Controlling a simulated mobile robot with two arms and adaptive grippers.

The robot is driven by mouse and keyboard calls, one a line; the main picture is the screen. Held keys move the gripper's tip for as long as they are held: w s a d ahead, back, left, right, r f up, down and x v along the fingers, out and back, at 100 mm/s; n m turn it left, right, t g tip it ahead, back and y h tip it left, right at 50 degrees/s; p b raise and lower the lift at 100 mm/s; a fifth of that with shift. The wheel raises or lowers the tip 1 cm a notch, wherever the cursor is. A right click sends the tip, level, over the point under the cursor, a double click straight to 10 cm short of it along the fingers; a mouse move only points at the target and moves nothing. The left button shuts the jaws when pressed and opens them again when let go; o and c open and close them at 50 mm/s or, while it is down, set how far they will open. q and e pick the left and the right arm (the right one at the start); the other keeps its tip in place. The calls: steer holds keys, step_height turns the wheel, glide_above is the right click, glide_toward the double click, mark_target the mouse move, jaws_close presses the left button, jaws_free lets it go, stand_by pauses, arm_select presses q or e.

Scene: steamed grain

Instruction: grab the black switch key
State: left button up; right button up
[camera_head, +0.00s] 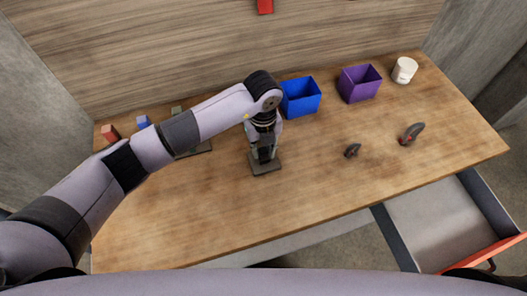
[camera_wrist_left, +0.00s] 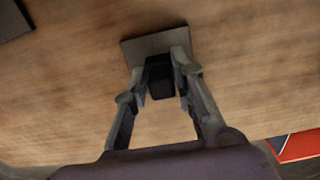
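A black switch key (camera_head: 264,153) stands upright on a flat grey base plate (camera_head: 268,168) near the middle of the table. My left gripper (camera_head: 264,146) points down over it, with one finger on each side of the black part. In the left wrist view the black key (camera_wrist_left: 161,78) shows between the fingertips of the left gripper (camera_wrist_left: 160,76), with the grey plate (camera_wrist_left: 140,46) behind it. The fingers are very near its sides. I cannot tell whether they press on it. My right gripper is not in view.
A blue bin (camera_head: 301,98) and a purple bin (camera_head: 360,84) stand at the back, with a white cup (camera_head: 404,70) to their right. Two small dark objects (camera_head: 352,150) (camera_head: 412,133) lie to the right. An open drawer (camera_head: 440,220) juts out at front right. The front left tabletop is clear.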

arm_select(q)
jaws_close()
steer(key=shift+r, duration=0.15)
